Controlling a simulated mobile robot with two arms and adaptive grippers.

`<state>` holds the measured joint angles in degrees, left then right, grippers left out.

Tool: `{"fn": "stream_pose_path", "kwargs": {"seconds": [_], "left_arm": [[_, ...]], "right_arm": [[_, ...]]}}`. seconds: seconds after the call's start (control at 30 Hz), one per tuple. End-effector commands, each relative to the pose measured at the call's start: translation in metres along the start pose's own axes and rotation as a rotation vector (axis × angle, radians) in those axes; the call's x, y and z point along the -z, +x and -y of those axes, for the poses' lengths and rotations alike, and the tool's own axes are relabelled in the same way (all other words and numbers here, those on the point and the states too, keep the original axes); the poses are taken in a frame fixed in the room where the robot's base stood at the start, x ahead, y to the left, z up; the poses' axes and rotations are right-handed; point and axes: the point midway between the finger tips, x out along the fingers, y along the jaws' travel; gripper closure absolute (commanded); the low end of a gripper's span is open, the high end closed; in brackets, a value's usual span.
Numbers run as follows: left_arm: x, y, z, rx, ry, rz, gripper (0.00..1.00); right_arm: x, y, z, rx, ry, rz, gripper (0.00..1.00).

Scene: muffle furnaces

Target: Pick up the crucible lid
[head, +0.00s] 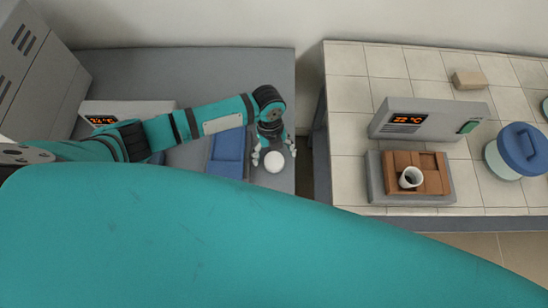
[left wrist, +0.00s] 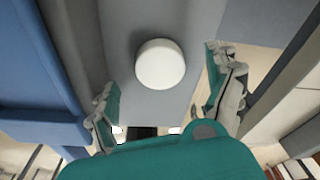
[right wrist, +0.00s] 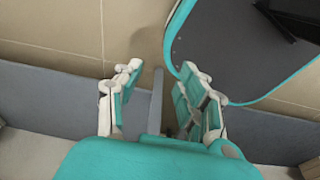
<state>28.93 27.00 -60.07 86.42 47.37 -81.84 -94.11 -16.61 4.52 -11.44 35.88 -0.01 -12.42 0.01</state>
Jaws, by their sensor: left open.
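The crucible lid (head: 273,162) is a small white round piece on the grey left bench, near its right edge. In the left wrist view the lid (left wrist: 160,64) lies ahead of the fingers, roughly midway between them. My left gripper (head: 273,154) is open, with one finger on either side of the lid and nothing held. A white crucible (head: 411,178) stands upright on brown bricks on the right bench. My right gripper (right wrist: 160,85) is open and empty above the floor, and is outside the head view.
A blue block (head: 228,150) lies left of the lid, beside my left arm. A gap separates the grey bench (head: 225,62) from the tiled bench (head: 350,98). A furnace controller (head: 425,120), a blue-lidded container (head: 522,148) and a tan block (head: 468,80) stand on the tiles.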

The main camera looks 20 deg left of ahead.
Motion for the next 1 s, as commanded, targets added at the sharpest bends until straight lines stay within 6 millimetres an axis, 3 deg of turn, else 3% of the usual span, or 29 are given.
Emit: {"fn": "stream_pose_path", "kwargs": {"seconds": [0.03,0.2,0.47,0.8,1.0], "left_arm": [[0.005,0.005,-0.001,-0.003,-0.001,-0.003,0.12],[0.002,0.025,0.0,0.0,-0.001,0.0,0.12],[0.002,0.027,0.0,0.001,0.0,0.001,0.13],[0.001,0.027,0.0,0.001,-0.001,0.001,0.57],[0.001,0.027,0.0,0.001,-0.001,0.001,0.58]], "right_arm": [[-0.002,-0.008,0.0,0.0,0.0,0.004,0.6],[-0.011,-0.008,0.0,0.0,0.0,0.018,0.6],[-0.017,-0.007,0.0,0.0,-0.001,0.028,0.6],[-0.014,-0.007,0.0,0.0,-0.001,0.023,0.6],[-0.012,-0.007,0.0,0.0,-0.001,0.019,0.6]]}}
